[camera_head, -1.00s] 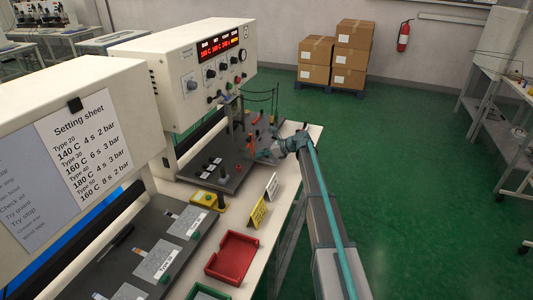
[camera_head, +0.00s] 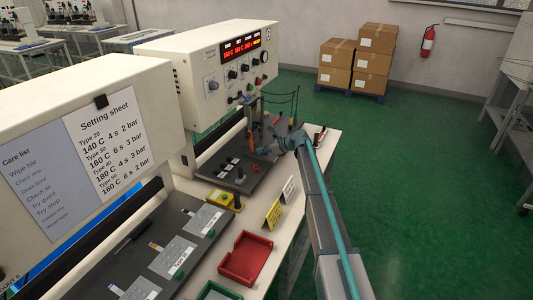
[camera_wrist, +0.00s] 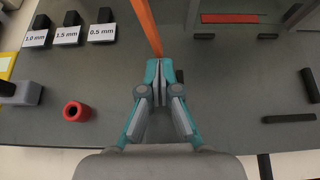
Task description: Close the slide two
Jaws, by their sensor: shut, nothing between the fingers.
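My gripper (camera_head: 274,150) is shut and empty, low over the dark plate (camera_head: 240,176) below the control box in the head view. In the wrist view my gripper (camera_wrist: 159,75) points at an orange bar (camera_wrist: 147,25), which rises just beyond the fingertips. I cannot tell whether they touch. The orange bar (camera_head: 251,138) stands upright beside my gripper in the head view. Dark pieces (camera_wrist: 288,118) lie at the right of the plate in the wrist view. No part is legibly marked as slide two, so I cannot tell which one it is.
Black blocks marked 1.0, 1.5 and 0.5 mm (camera_wrist: 68,32) and a red ring (camera_wrist: 76,111) sit left of my gripper. The control box (camera_head: 215,75) overhangs the plate. A yellow sign (camera_head: 272,213), a white sign (camera_head: 288,190) and a red tray (camera_head: 246,258) stand nearer.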

